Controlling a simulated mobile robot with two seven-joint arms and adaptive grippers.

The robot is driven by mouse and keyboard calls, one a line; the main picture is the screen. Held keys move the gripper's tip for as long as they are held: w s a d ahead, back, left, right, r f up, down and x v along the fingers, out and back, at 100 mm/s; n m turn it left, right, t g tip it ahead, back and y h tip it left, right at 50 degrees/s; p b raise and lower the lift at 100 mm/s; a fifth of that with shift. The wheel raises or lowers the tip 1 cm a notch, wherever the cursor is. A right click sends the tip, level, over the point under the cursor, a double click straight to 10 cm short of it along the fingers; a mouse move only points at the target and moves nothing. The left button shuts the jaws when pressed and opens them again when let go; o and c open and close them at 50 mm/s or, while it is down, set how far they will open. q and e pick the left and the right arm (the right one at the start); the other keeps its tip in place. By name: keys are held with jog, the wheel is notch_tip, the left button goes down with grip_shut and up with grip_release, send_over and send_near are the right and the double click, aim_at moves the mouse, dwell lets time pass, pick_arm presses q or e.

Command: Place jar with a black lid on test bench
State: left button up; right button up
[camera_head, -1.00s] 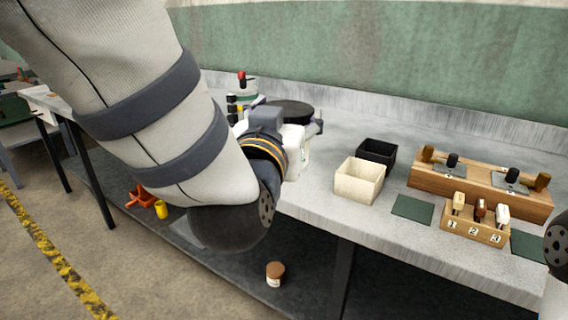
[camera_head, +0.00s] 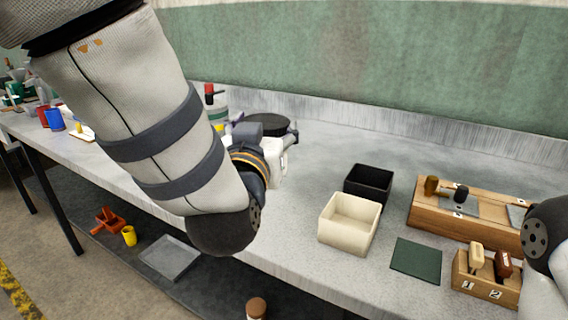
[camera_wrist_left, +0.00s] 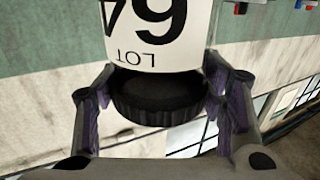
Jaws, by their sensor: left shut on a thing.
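In the left wrist view, a white-labelled jar (camera_wrist_left: 150,38) with a black lid (camera_wrist_left: 158,97) lies between the fingers of my left gripper (camera_wrist_left: 160,88). Its label reads "64" and "LOT", upside down in the picture. The fingers are shut on the jar at its lid end. In the head view my left gripper (camera_head: 288,145) is over the back of the grey test bench (camera_head: 310,150), partly hidden by my left arm. The held jar cannot be clearly made out there. My right arm shows at the right edge, but its gripper is out of view.
A cream box (camera_head: 348,222), black box (camera_head: 368,184), green mat (camera_head: 415,259) and wooden racks (camera_head: 465,215) occupy the right side. A brown-lidded jar (camera_head: 257,307) sits below.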

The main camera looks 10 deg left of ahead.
pick_arm(q)
jog(key=w+a+f, duration=0.1)
jog(key=w+f, duration=0.2)
jog(key=f, duration=0.1)
jog(key=w+a+f, duration=0.2)
jog(key=w+f, duration=0.1)
jog(key=f, duration=0.1)
jog(key=w+a+f+b, duration=0.1)
jog(key=w+a+f, duration=0.1)
jog(key=w+f, duration=0.1)
jog(key=shift+a+f, duration=0.25)
jog(key=shift+f, duration=0.25)
jog(key=shift+r, duration=0.15)
jog(key=c, duration=0.3)
jog(key=o, duration=1.6)
pick_arm(e)
jog(key=shift+s+f+g, duration=0.3)
jog(key=shift+s+f, duration=0.35)
jog(key=shift+s, duration=0.3)
